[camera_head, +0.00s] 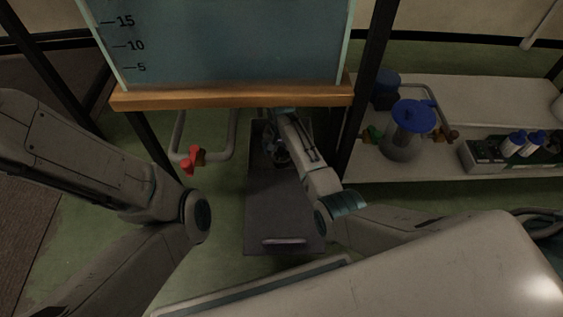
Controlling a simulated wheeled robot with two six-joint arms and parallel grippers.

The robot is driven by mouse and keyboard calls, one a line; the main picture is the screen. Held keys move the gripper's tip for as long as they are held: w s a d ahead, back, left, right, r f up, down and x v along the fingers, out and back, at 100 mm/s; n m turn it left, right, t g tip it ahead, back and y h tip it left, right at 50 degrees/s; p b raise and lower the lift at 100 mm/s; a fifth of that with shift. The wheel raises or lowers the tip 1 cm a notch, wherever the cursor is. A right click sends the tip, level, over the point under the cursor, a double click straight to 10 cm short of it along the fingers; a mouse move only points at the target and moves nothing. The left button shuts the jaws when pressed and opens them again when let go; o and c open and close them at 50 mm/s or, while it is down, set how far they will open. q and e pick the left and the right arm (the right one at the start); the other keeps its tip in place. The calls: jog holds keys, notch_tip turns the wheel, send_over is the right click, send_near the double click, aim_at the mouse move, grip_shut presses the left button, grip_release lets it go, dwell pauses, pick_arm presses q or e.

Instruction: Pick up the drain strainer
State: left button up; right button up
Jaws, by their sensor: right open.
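My right arm reaches in over a dark grey open-topped bin (262,215). My right gripper (279,122) is at its far end, just below the wooden ledge of the tank, and is open. A small dark round shape (273,152) lies in the bin just below and left of the gripper; it may be the drain strainer, but it is too dark to tell. The arm hides part of it. I see nothing held. My left arm is folded at the left, and its gripper is out of view.
A blue-filled tank (235,45) with level marks stands on a wooden ledge (230,97). A pipe with a red valve (190,158) hangs below it. A white shelf (470,100) at right holds a blue-topped flask (404,140) and small bottles (514,143).

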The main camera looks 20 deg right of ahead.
jog(key=shift+f, duration=0.15)
jog(key=c, duration=1.1)
jog(key=shift+p, duration=0.3)
